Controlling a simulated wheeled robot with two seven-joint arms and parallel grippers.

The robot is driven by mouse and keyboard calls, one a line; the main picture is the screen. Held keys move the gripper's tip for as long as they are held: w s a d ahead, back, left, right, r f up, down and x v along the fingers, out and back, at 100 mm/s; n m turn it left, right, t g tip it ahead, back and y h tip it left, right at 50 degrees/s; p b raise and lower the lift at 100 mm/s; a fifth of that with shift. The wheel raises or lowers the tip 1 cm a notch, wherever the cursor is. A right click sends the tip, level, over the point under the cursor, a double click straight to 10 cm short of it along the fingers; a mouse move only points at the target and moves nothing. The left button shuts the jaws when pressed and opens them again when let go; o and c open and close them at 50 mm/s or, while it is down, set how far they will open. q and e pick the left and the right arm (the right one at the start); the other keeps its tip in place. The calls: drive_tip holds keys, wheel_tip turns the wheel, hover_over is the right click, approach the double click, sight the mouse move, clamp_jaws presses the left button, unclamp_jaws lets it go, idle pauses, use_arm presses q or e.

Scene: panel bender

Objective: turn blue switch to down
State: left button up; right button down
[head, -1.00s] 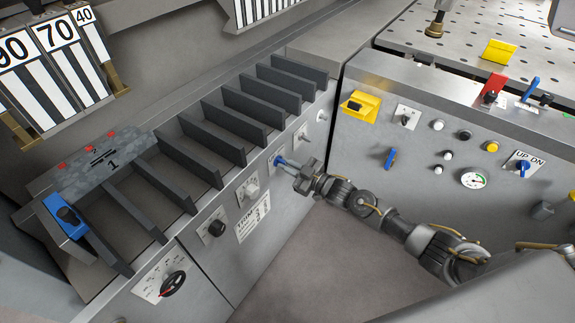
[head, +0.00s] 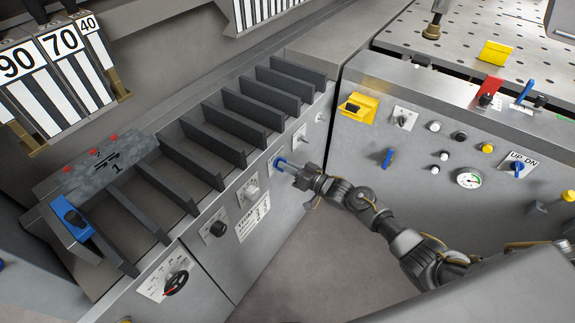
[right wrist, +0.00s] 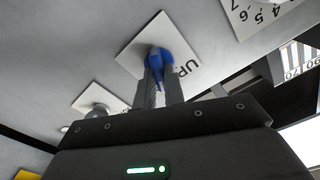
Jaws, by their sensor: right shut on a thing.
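The blue switch (head: 277,161) sits on a white plate on the sloped front of the slotted machine in the head view. In the right wrist view the blue switch (right wrist: 159,59) is on a white plate marked UP; the rest of the lettering is hidden. My right gripper (head: 284,165) reaches it from the right, its fingers closed around the knob. In the right wrist view the right gripper (right wrist: 159,78) has both fingertips against the knob, hiding its lower part. My left gripper is not in view.
Grey and black knobs (head: 217,228) and a small lever sit along the same panel near the switch. Open floor lies between the panels.

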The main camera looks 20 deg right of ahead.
drive_tip(key=shift+f+m, duration=0.1)
drive_tip(key=shift+m, duration=0.2)
idle(0.4)
drive_tip(key=c, duration=1.5)
unclamp_jaws()
drive_tip(key=b+v, duration=0.1)
drive_tip(key=v, duration=1)
drive_tip(key=shift+a, duration=0.1)
